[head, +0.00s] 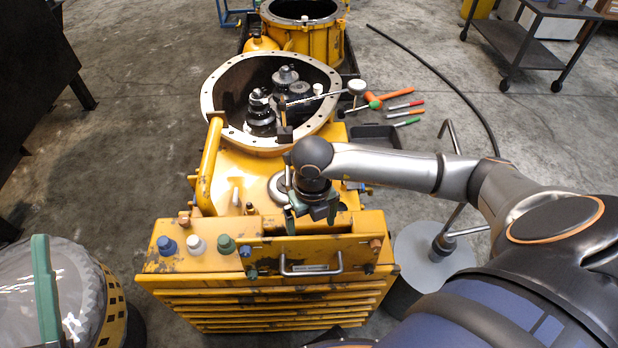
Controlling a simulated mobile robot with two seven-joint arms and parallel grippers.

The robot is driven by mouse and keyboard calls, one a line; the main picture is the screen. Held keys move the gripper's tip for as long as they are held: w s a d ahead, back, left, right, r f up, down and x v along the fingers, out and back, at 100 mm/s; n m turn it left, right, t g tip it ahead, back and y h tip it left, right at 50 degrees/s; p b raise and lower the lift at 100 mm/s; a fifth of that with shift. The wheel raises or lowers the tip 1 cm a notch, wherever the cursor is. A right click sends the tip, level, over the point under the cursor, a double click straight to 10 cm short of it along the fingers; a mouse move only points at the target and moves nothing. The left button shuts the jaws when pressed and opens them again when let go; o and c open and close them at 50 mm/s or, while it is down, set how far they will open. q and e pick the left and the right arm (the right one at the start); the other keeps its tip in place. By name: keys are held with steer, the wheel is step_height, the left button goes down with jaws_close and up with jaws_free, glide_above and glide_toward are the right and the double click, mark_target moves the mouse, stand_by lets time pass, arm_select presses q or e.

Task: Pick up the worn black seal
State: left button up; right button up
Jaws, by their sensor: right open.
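My right gripper (312,214) points down over the top of the yellow transmission housing (240,170), just behind its front panel. Its jaws are apart, with nothing visible between them. A round grey fitting (278,187) lies beside the wrist on its left, partly covered by it. I cannot clearly make out the worn black seal; it may be hidden under the gripper or too small to tell. My left gripper is not in view.
The open bell (214,88) holds dark gears (285,78). Blue (167,246), white (197,244) and green (226,243) caps and a metal handle (311,270) line the front. Tools (405,105) lie right of the housing. A bin (108,300) stands at lower left.

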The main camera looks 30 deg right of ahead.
step_height(320, 180, down, 4)
steer(key=shift+r+b, duration=0.25)
steer(key=shift+b, duration=0.2)
steer(key=f, duration=0.1)
steer(key=f+b, duration=0.1)
steer(key=f, duration=0.1)
steer(key=f+b, duration=0.1)
steer(key=f, duration=0.1)
steer(key=shift+a+f, duration=0.1)
steer(key=shift+a, duration=0.3)
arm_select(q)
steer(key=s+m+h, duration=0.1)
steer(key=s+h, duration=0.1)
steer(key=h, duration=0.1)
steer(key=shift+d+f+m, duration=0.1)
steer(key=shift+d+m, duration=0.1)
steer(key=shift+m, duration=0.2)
arm_select(e)
steer(key=c, duration=1.4)
